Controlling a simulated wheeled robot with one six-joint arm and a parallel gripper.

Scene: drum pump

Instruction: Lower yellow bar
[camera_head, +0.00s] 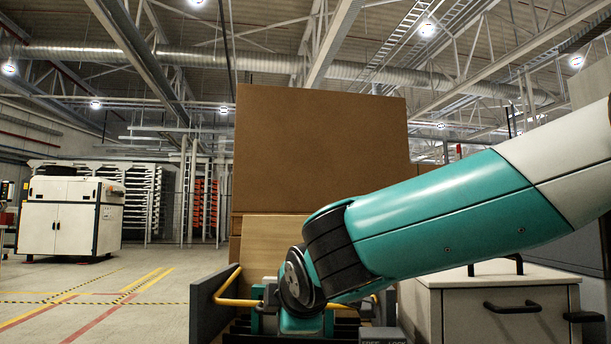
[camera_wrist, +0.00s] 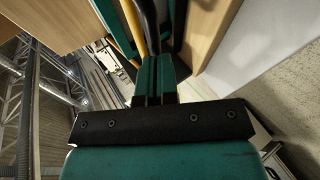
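The yellow bar (camera_head: 230,301) is a bent tube at the lower middle of the head view. It runs from a grey side panel and passes behind my arm, so its middle is hidden. In the wrist view a yellow length (camera_wrist: 133,27) runs down beside a dark bar towards my gripper (camera_wrist: 155,82). My gripper's teal and black fingers look close together there. I cannot tell whether they touch or hold the bar. In the head view my wrist covers most of the gripper.
Grey side panels (camera_head: 207,310) flank the bar low in the head view. A large brown box (camera_head: 318,150) stands behind it. A grey cabinet (camera_head: 500,307) with dark handles is close on the right. Open floor (camera_head: 140,290) lies to the left.

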